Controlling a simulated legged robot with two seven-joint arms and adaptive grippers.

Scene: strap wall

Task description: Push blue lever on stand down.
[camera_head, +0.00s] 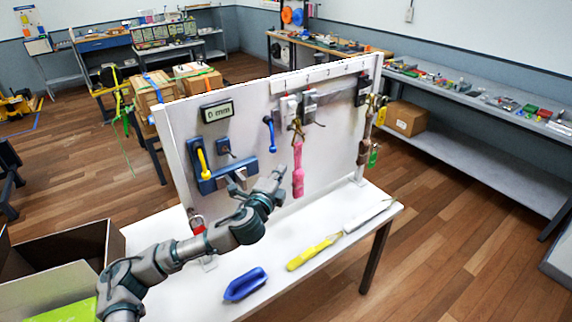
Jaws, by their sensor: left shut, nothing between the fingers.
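A white upright panel (340,120) stands on a white table. A small blue lever (271,137) is on the panel's middle, its pivot at the top and its handle hanging downward. A yellow lever (203,162) is on a blue bracket (232,175) at the panel's left. My left gripper (277,180) is shut and empty, in front of the panel. In the picture it is below the blue lever and right of the blue bracket; it appears apart from the lever. My right gripper is out of view.
A pink strap (298,170) hangs just right of my left gripper. A blue tray-like object (245,285), a yellow tool (313,253) and a white tool (368,215) lie on the table. A red padlock (198,227) is at the panel's lower left. An open box (60,250) stands left.

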